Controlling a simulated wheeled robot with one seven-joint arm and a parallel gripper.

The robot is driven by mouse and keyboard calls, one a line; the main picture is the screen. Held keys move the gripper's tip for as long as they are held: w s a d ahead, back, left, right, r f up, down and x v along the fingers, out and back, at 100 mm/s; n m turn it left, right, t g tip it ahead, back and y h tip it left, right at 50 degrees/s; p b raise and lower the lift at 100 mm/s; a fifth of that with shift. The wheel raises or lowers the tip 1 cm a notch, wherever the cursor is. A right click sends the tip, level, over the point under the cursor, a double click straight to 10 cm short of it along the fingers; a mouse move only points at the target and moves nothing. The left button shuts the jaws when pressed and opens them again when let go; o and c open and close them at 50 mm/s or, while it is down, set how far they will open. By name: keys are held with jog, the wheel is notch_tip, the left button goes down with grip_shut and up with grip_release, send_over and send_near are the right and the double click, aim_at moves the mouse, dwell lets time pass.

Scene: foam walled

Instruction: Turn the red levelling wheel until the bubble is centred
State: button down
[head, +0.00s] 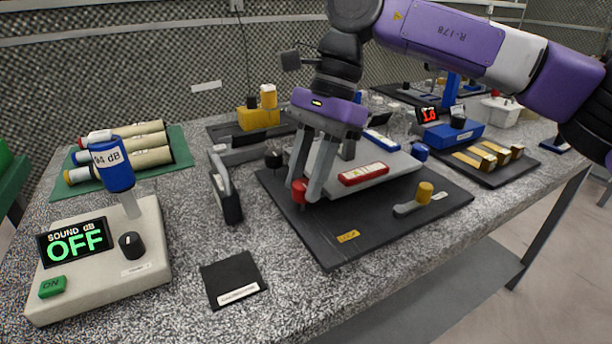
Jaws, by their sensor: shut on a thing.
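The red levelling wheel (299,191) is at the front left of a light grey levelling plate (392,163) on a black base (297,231). My gripper (307,192) points down over the wheel, with its fingers on either side of it, and is shut on it. The fingers hide part of the wheel. A red-framed bar with a pale window (363,174), which looks like a level, lies on the plate. A blue-framed one (381,141) lies further back. The bubbles are too small to make out. A blue knob (419,152) is at the plate's right and a black knob (274,158) at its left.
A yellow-knobbed lever (424,194) and a yellow tag (348,236) are on the base's front. A sound meter reading OFF (76,242) stands at left. A black-and-grey clamp-like tool (226,187) stands close left of the base. A black pad (233,279) lies in front.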

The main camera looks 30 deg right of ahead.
jog(key=shift+m, duration=0.4)
jog(key=m+t, duration=0.1)
jog(key=m, duration=0.1)
jog(key=m+t+b, duration=0.1)
jog(key=m, duration=0.1)
jog(key=shift+s+f+m, duration=0.1)
jog(key=shift+s+m, duration=0.1)
jog(key=shift+m, duration=0.2)
jog(key=m+t+b, duration=0.1)
jog(key=m, duration=0.1)
jog(key=m+b, duration=0.1)
jog(key=m, duration=0.1)
jog(key=shift+s+m+t+h+b, duration=0.1)
jog(key=shift+m+t+h+b, duration=0.3)
jog(key=c, duration=1.1)
grip_release()
jog(key=shift+o, duration=0.2)
